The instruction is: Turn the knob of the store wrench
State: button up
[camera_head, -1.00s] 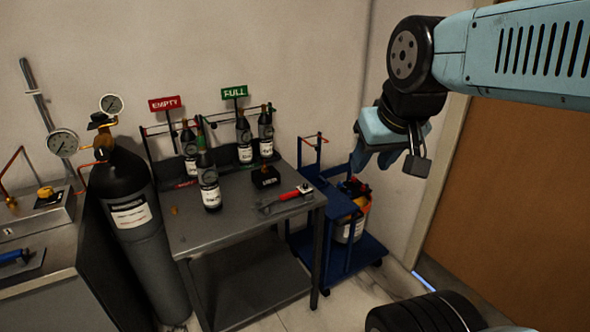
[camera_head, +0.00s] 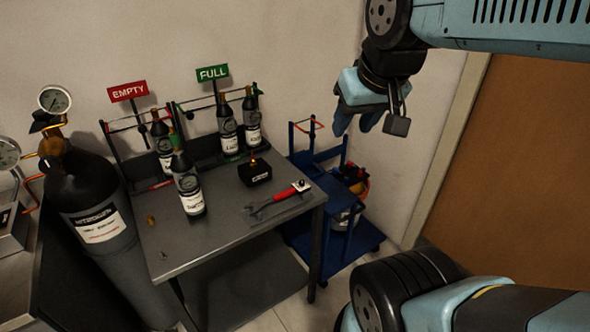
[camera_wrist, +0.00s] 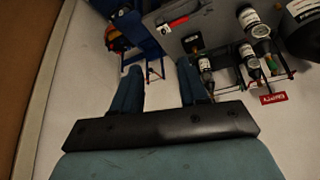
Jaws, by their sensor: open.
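The store wrench (camera_head: 280,200) lies on the right part of the grey table, with a red handle and a light square piece, perhaps its knob, at the right end. It also shows in the wrist view (camera_wrist: 182,21) near the top. My gripper (camera_head: 357,128) is up in the air to the right of the table, above the blue cart, apart from the wrench. In the wrist view its two blue fingers (camera_wrist: 158,78) stand wide apart with nothing between them.
Several dark bottles (camera_head: 189,192) stand on and behind the table (camera_head: 185,250), under EMPTY (camera_head: 127,91) and FULL (camera_head: 212,73) signs. A small black box (camera_head: 255,174) sits near the wrench. A blue cart (camera_head: 335,240) stands right of the table. A large nitrogen cylinder (camera_head: 90,215) stands left.

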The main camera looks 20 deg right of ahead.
jog(key=shift+o, duration=0.2)
jog(key=shift+w, duration=0.1)
jog(key=n+g, duration=0.6)
jog(key=n, duration=1.1)
send_over(302, 181)
notch_tip(302, 181, down, 21)
notch_tip(302, 181, down, 13)
grip_shut()
